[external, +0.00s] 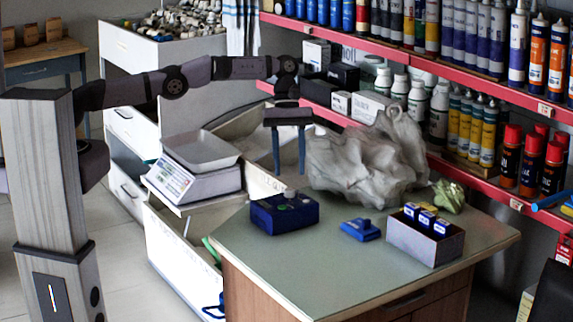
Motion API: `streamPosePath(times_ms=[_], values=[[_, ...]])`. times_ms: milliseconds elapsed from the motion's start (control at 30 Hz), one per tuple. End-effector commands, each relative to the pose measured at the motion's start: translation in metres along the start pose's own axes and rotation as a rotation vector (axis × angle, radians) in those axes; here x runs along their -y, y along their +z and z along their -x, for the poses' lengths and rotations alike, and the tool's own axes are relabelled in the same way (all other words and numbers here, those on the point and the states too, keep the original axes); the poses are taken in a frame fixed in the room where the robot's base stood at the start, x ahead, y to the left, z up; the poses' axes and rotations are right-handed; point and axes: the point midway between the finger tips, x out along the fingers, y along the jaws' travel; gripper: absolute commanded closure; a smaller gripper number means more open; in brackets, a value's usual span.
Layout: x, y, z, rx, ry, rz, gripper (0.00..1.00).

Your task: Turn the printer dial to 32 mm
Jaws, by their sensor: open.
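The printer is most likely the dark blue box (270,216) near the left edge of the counter. A small pale dial or knob (290,194) and a green part stand on its top. The dial's setting and any markings are too small to read. My gripper (289,172) hangs above the blue box with its two fingers pointing down. It is open and empty, with its fingertips a little above the box top and apart from it.
On the counter (340,270), a small blue item (360,230) and a grey box with blue items (425,245) stand to the right. A crumpled grey bag (370,160) lies behind. A scale (195,170) stands left. Red-edged shelves (430,60) hold bottles. The counter's front is clear.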

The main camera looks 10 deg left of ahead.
Motion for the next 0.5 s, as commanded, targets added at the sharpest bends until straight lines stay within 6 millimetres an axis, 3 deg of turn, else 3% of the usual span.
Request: streamPosePath(times_ms=[33, 133, 500], values=[[-0.001, 0.006, 0.015, 0.000, 0.001, -0.001, 0.60], [0.000, 0.012, 0.030, 0.000, 0.000, 0.000, 0.60], [0.000, 0.018, 0.044, 0.000, -0.001, 0.001, 0.60]])
